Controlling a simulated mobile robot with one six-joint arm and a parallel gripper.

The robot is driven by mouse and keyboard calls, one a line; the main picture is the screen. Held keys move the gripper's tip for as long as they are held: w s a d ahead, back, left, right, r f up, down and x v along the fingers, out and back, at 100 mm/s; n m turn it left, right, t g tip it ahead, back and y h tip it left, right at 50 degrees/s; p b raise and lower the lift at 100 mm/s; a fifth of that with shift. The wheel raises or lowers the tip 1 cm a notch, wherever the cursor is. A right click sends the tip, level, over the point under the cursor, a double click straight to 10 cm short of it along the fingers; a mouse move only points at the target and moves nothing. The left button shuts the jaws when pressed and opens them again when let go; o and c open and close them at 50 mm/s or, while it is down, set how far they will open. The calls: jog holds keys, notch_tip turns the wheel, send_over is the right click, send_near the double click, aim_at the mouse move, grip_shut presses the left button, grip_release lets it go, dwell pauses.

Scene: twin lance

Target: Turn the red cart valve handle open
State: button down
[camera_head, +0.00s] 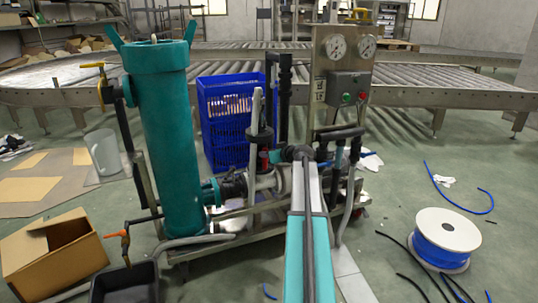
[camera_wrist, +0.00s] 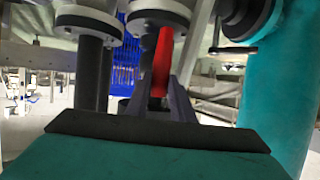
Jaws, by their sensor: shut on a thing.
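The red valve handle (camera_wrist: 162,62) stands upright in the wrist view, below a flanged pipe joint (camera_wrist: 158,15). My gripper (camera_wrist: 164,86) has its dark fingers on either side of the handle's lower end and is shut on it. The cart (camera_head: 225,235) with its large teal filter vessel (camera_head: 170,130) stands in the middle of the head view. My arm reaches from the bottom up to the cart's piping there. A small red part (camera_head: 264,159) shows among the pipes; I cannot tell if it is the same handle. My fingertips are not clear in the head view.
Pipes and flanges crowd the gripper closely. A gauge panel (camera_head: 346,75) rises at the cart's right and blue crates (camera_head: 226,150) stand behind. A cable spool (camera_head: 443,240) with loose blue and black hoses lies right. A cardboard box (camera_head: 50,258) and black tray (camera_head: 122,285) stand left.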

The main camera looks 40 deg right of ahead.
dwell(0.5)
jog(key=c, duration=1.5)
grip_release()
jog(key=shift+c, duration=0.2)
jog(key=shift+a, duration=0.1)
jog(key=p+v, duration=0.5)
jog(key=v, duration=0.9)
jog(key=shift+w, duration=0.15)
